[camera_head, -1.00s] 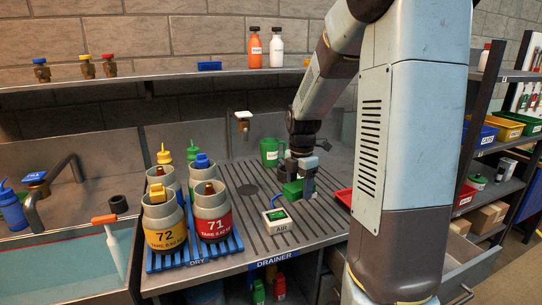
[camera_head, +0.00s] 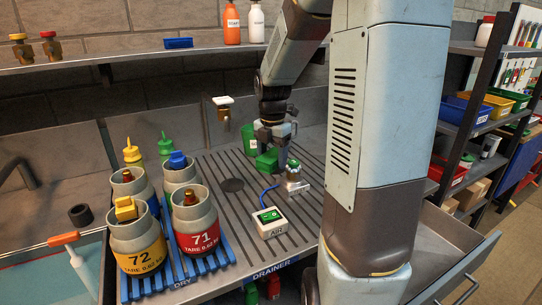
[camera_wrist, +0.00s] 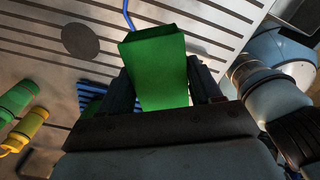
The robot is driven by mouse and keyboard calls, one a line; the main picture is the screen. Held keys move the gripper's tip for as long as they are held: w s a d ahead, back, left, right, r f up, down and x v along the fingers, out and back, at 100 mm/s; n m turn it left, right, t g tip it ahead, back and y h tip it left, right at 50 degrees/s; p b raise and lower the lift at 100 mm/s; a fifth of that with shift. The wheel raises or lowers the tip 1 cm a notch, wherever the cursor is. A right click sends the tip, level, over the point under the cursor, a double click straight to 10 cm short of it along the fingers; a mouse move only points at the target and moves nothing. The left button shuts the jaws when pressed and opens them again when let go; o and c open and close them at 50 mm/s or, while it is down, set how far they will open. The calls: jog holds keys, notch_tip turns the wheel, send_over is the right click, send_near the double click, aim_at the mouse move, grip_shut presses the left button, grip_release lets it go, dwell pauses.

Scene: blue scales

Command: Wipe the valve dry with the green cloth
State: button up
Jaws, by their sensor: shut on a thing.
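My gripper (camera_head: 268,150) is shut on the green cloth (camera_head: 266,161), a folded block that also fills the middle of the wrist view (camera_wrist: 158,68) between my two fingers. The cloth is above the ribbed drainer. A small green-topped metal fitting (camera_head: 293,172) stands just right of the cloth in the head view; it looks like a valve, but I cannot tell for sure. The cloth appears apart from it. Two brass valves, one with a yellow handle (camera_head: 21,47) and one with a red handle (camera_head: 51,46), stand on the upper shelf.
Open drawer front right.

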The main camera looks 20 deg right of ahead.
aim_at(293, 162)
jog(key=shift+d, duration=0.1)
jog(key=w+d+f, duration=0.3)
jog(key=w+d, duration=0.2)
jog(key=d, duration=0.4)
jog(key=shift+f, duration=0.4)
dwell(0.4)
jog(key=shift+f, duration=0.55)
dwell(0.9)
jog(key=shift+d, duration=0.1)
jog(key=shift+w+d+r, duration=0.1)
jog(key=shift+w+d, duration=0.3)
jog(key=shift+d, duration=0.2)
